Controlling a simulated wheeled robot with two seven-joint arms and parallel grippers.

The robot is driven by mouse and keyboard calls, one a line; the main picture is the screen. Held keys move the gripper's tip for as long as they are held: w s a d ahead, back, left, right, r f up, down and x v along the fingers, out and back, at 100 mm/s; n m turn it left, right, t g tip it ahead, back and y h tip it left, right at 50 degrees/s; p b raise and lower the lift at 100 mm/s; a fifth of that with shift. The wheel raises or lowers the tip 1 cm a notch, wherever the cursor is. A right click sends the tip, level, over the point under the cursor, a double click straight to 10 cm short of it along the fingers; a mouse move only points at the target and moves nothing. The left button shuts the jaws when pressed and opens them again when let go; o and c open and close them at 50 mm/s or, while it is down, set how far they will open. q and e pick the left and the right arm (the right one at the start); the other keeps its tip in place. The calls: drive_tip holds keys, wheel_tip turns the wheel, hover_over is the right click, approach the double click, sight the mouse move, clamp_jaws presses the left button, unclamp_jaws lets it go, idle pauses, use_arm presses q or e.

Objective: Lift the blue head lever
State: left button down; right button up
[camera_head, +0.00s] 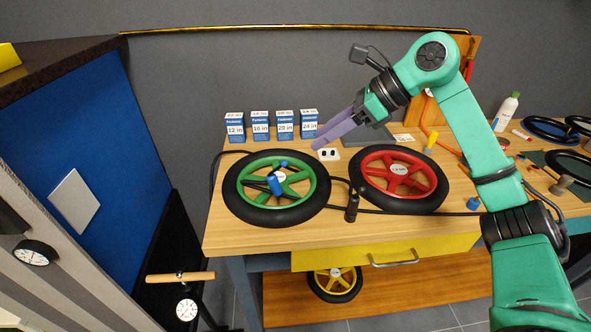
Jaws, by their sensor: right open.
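Several small blue parts show, and I cannot tell for sure which is the head lever. A blue cylinder (275,184) stands over the green-spoked wheel (318,181), with a smaller blue piece (284,163) behind it. Another small blue part (474,203) sits on the bench right of the red-spoked wheel (437,184), by a black hose. My right gripper (320,144) is open, its purple fingers pointing down-left above the back of the bench, behind the wheels. It touches none of these blue parts. My left gripper is out of view.
Several blue-and-white boxes (261,126) stand along the back. A white plate (329,154) lies below my right fingertips. A black upright fitting (352,207) stands between the wheels. The front strip of the wooden bench (265,238) is clear.

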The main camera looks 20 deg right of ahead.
sight(281, 166)
drive_tip(key=p+x, duration=0.3)
drive_tip(key=x, duration=1)
drive_tip(key=shift+w+f+p, duration=0.2)
drive_tip(key=shift+f+p, duration=0.15)
drive_tip(key=shift+f, duration=0.2)
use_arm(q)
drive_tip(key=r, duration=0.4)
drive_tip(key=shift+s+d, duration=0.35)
use_arm(e)
clamp_jaws()
